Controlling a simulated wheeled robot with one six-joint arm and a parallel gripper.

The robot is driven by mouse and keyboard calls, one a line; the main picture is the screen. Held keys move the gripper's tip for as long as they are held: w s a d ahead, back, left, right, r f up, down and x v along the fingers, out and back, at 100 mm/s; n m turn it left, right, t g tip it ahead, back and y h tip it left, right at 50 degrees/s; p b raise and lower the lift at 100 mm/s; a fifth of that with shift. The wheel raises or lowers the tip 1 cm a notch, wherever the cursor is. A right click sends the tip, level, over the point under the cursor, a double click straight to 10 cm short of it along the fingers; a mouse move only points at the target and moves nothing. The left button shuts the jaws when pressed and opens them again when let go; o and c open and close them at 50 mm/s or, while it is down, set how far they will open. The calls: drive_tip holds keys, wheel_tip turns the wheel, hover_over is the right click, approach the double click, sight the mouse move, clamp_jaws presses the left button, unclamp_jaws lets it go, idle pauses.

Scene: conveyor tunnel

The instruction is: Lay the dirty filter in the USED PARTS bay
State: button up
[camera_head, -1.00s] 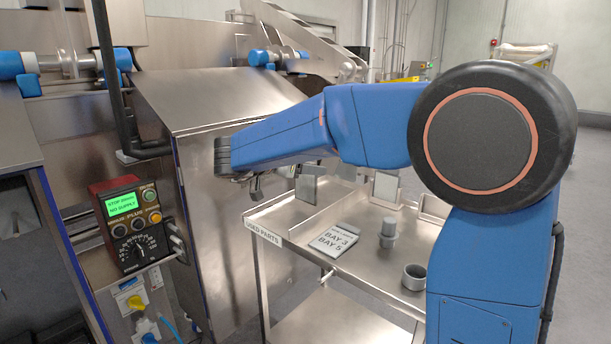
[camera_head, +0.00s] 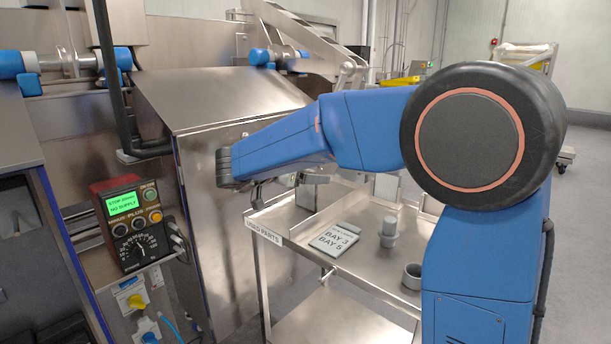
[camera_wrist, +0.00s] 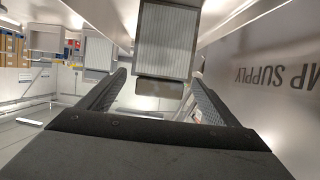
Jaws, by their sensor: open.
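My gripper (camera_wrist: 158,88) is open, its two dark fingers apart. In the wrist view a pale, pleated filter (camera_wrist: 167,38) is ahead of and above the fingertips, with a grey tab at its lower edge. I see no finger closed on it, and cannot tell whether it is the dirty one. A second pale panel (camera_wrist: 98,54) is farther left. In the head view my gripper (camera_head: 258,194) is partly hidden under the forearm, above the left end of the steel cart. The USED PARTS label (camera_head: 263,232) is on that end of the cart.
The cart top bears a BAY 3 / BAY 5 sign (camera_head: 335,238), a grey cylinder (camera_head: 388,232) and a cup (camera_head: 412,275). A steel cabinet (camera_head: 215,100) stands close to the left. A wall with SUPPLY lettering (camera_wrist: 278,76) runs close along the right in the wrist view.

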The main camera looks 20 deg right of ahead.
drive_tip(key=v, duration=1.2)
drive_tip(key=shift+a+r, duration=0.1)
drive_tip(key=shift+r, duration=0.05)
